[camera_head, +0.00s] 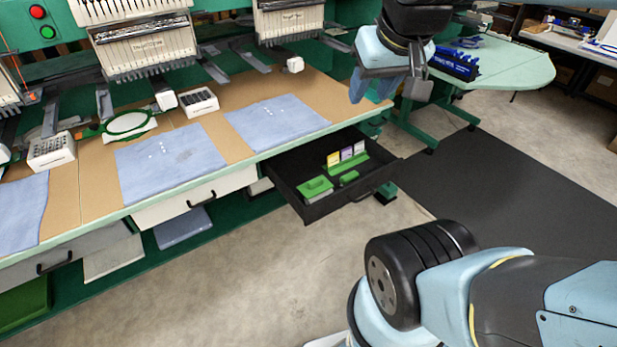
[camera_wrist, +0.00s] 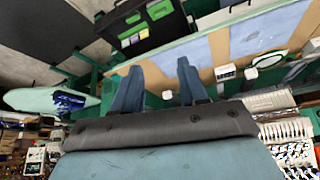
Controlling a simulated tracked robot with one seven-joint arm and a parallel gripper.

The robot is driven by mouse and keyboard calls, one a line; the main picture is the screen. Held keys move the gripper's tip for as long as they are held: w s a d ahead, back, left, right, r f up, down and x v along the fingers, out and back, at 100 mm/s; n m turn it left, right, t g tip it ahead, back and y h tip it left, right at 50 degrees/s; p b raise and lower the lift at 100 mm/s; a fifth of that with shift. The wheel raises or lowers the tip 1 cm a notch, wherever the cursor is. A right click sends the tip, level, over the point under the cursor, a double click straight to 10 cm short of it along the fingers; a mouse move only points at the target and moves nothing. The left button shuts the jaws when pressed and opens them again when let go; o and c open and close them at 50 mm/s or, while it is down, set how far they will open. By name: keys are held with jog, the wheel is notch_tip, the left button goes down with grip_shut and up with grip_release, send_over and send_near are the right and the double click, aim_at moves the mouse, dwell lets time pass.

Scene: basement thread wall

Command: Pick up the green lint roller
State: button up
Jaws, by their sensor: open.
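An open black drawer (camera_head: 293,166) under the worktable holds several green things. A small green piece (camera_head: 348,178), perhaps the green lint roller, lies between a larger green block (camera_head: 315,187) and a green holder with cards (camera_head: 347,162). Its shape is too small to tell for sure. The small piece also shows in the wrist view (camera_wrist: 133,18), near the top. My gripper (camera_head: 371,94) hangs above and beyond the drawer, beside the table's right end. In the wrist view its two blue fingers (camera_wrist: 159,66) are apart with nothing between them.
Blue cloths (camera_head: 277,122) and a white box of spools (camera_head: 199,102) lie on the worktable (camera_head: 100,195). Embroidery machine heads (camera_head: 145,45) overhang it. A green side table (camera_head: 510,68) with a blue rack (camera_head: 455,64) stands at the right. Floor before the drawer is clear.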

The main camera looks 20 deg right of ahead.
jog(key=o, duration=0.3)
jog(key=shift+w, duration=0.3)
jog(key=o, duration=0.8)
jog(key=w+f+m, duration=0.1)
jog(key=w, duration=0.1)
jog(key=w+f+m+g, duration=0.1)
jog(key=w, duration=0.2)
jog(key=w+f+m, duration=0.1)
jog(key=w, duration=0.2)
jog(key=shift+w+f, duration=0.2)
jog(key=shift+f, duration=0.05)
jog(key=m+g, duration=0.5)
jog(key=m, duration=0.6)
send_over(315, 180)
notch_tip(315, 180, down, 31)
jog(key=shift+f, duration=6.6)
